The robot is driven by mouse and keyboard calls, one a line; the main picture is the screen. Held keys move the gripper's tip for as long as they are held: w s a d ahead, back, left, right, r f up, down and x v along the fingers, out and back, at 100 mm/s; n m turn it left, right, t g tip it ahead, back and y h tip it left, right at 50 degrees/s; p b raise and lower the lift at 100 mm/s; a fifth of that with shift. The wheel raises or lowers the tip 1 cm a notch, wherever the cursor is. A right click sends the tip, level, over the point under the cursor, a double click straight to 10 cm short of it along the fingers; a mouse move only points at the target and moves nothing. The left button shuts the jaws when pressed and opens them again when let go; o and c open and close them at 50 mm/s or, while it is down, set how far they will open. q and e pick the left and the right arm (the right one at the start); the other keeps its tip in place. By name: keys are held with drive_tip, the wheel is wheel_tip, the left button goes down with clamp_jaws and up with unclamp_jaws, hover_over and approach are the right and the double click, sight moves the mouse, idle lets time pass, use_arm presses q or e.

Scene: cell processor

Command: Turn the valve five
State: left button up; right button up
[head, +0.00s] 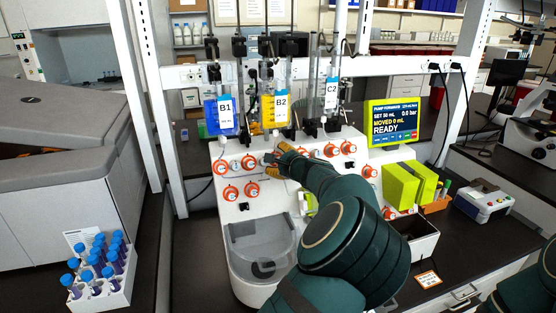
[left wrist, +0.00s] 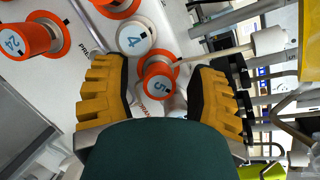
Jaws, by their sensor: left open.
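Valve five (left wrist: 158,83) is an orange knob with a white cap marked 5. In the left wrist view it lies between the two yellow-and-black fingers of my left gripper (left wrist: 156,72), with a gap showing on each side. The left gripper is open. In the head view the left gripper (head: 275,158) is at the valve row on the white machine's front, and I cannot make out valve five there. My right gripper is not in view.
Valve 4 (left wrist: 132,38) and orange valve 24 (left wrist: 25,41) are close by. Bags B1 (head: 225,112) and B2 (head: 281,110) hang above the valves. A pump screen (head: 394,122) reads READY. A tube rack (head: 104,285) stands at the left.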

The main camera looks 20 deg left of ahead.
use_arm(q)
clamp_jaws()
drive_tip(key=shift+a+n, duration=0.1)
drive_tip(key=shift+n, duration=0.2)
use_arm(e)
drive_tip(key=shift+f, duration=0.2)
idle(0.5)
use_arm(q)
drive_tip(key=n+g+b, duration=0.1)
drive_tip(key=n+b, duration=0.2)
drive_tip(key=n, duration=0.2)
drive_tip(key=shift+f+b, duration=0.15)
drive_tip(key=shift+b, duration=0.25)
drive_tip(key=n+g+h+b, duration=0.1)
drive_tip(key=n+b, duration=0.2)
drive_tip(key=n, duration=0.2)
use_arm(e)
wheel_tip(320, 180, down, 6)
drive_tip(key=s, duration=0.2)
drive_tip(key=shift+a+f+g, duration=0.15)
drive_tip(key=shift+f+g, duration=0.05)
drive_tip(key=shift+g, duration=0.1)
use_arm(q)
drive_tip(key=shift+n, duration=0.3)
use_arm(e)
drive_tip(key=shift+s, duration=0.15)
